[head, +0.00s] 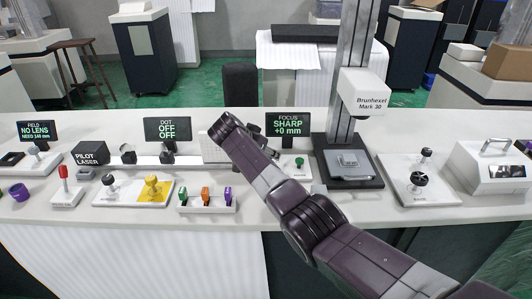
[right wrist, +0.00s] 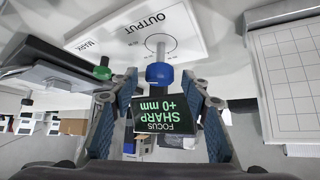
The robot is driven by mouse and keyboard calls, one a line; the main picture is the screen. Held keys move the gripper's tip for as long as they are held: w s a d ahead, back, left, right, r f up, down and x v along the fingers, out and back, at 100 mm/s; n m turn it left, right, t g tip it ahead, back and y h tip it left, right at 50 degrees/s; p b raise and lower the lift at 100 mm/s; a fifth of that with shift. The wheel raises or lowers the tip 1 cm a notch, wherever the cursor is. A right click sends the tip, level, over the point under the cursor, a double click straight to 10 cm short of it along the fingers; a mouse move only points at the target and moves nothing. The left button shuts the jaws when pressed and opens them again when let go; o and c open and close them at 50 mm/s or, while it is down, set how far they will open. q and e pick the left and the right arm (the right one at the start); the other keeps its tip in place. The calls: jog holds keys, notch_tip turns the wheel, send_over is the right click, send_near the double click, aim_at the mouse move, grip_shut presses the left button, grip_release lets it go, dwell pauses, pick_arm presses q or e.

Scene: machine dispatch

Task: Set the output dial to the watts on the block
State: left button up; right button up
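The OUTPUT dial, a blue knob (right wrist: 158,73) on a pale stem, stands on a white plate (right wrist: 185,30) in the right wrist view. My right gripper (right wrist: 159,80) has its two fingers on either side of the knob, with gaps that seem to show between them and it. In the head view my right arm hides the dial and the gripper. A grey block (head: 348,160) sits on the dark bed of the Brunhexel machine (head: 364,95); its marking is too small to read. My left gripper is not in view.
A green MARK button (head: 299,162) is beside the dial, right of my arm. A FOCUS display (head: 288,124) reading SHARP +0 mm stands behind. A gridded white board (right wrist: 285,80) is on the dial's other side. Coloured pegs (head: 206,198) stand near the front edge.

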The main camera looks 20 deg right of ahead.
jog(key=shift+r, duration=0.1)
jog(key=v, duration=1.2)
